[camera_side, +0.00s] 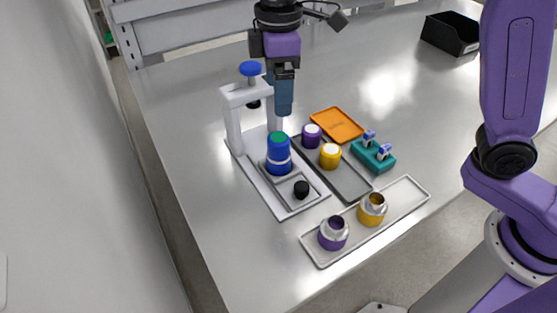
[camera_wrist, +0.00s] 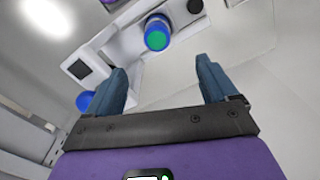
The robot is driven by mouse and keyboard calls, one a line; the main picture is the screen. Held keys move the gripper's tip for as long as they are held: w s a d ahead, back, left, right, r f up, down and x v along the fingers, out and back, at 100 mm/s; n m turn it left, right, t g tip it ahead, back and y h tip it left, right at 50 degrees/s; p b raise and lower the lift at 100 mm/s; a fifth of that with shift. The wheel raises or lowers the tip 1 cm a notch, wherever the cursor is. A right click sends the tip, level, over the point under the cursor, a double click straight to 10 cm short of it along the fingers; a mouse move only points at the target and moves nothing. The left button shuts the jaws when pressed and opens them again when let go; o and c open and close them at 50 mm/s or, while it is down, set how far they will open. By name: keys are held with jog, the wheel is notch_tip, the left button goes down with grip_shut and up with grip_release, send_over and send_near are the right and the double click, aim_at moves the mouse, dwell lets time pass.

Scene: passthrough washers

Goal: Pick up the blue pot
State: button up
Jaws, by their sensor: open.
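The blue pot (camera_side: 278,157) stands upright in a small grey tray on the white fixture and has a green top. It also shows in the wrist view (camera_wrist: 157,34), at the top centre. My gripper (camera_side: 284,110) hangs above the pot in the side view, pointing down. In the wrist view my gripper (camera_wrist: 165,80) has its two blue fingers wide apart with nothing between them. The pot lies ahead of the fingertips there, apart from them.
A white press frame (camera_side: 233,120) with a blue knob (camera_side: 250,69) stands just left of my gripper. A purple pot (camera_side: 312,136), a yellow pot (camera_side: 330,156), a teal block (camera_side: 372,156) and an orange tray (camera_side: 337,124) lie right. A pale tray (camera_side: 405,198) is in front.

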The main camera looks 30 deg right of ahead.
aim_at(276, 138)
jog(key=f, duration=1.2)
jog(key=shift+w+a, duration=0.1)
jog(key=shift+w, duration=0.15)
jog(key=shift+d+f, duration=0.15)
jog(key=shift+f, duration=1.2)
jog(key=shift+d+f, duration=0.1)
jog(key=shift+f, duration=1.25)
